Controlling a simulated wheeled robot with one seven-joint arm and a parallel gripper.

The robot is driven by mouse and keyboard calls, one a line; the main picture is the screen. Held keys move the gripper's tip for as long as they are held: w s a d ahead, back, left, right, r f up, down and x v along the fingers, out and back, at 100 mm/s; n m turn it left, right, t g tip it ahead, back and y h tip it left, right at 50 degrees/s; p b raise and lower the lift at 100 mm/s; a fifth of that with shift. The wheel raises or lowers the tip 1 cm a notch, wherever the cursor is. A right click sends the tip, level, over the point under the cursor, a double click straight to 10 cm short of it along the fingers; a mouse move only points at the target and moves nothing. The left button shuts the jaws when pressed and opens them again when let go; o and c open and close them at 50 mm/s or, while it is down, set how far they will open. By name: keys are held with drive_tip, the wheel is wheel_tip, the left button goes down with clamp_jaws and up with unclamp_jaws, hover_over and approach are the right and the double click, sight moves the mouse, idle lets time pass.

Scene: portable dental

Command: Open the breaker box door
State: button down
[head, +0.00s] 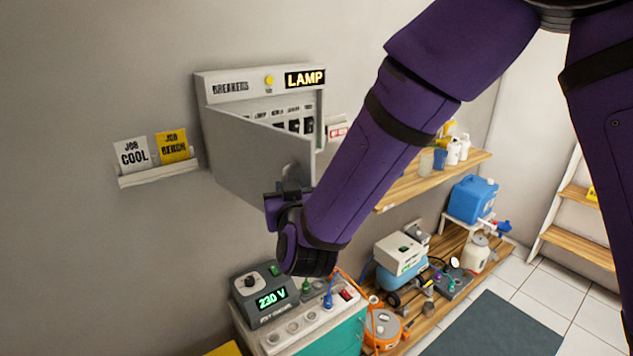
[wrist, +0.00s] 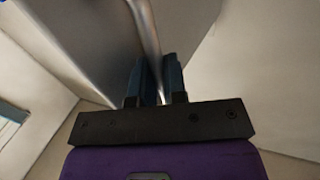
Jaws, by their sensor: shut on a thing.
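The breaker box (head: 227,90) hangs on the wall in the head view, with "BREAKERS" and a lit "LAMP" sign on its top strip. Its grey door (head: 255,155) stands partly open, swung out from the left side, and several dark breakers (head: 294,126) show behind it. The exact grip point is partly hidden by my wrist.
A small ledge with "JOB COOL" and "JOB BENCH" cards (head: 133,154) is left of the box. A wooden shelf with bottles (head: 430,181) is at right. Below stand a 230 V unit (head: 264,293), a socket strip (head: 305,322) and a blue jug (head: 472,199).

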drive_tip(key=s+a+m+t+h, duration=0.1)
drive_tip(key=s+a+m+h, duration=0.2)
drive_tip(key=a, duration=0.4)
drive_tip(key=s+h, duration=0.1)
drive_tip(key=s, duration=0.1)
drive_tip(key=shift+s+a+r+h, duration=0.15)
drive_tip(key=shift+s+a+h, duration=0.05)
drive_tip(key=shift+s+h, duration=0.1)
drive_tip(key=c, duration=1.2)
unclamp_jaws()
drive_tip(key=s+d, duration=0.1)
drive_tip(key=s, duration=0.9)
drive_tip(key=shift+s, duration=0.35)
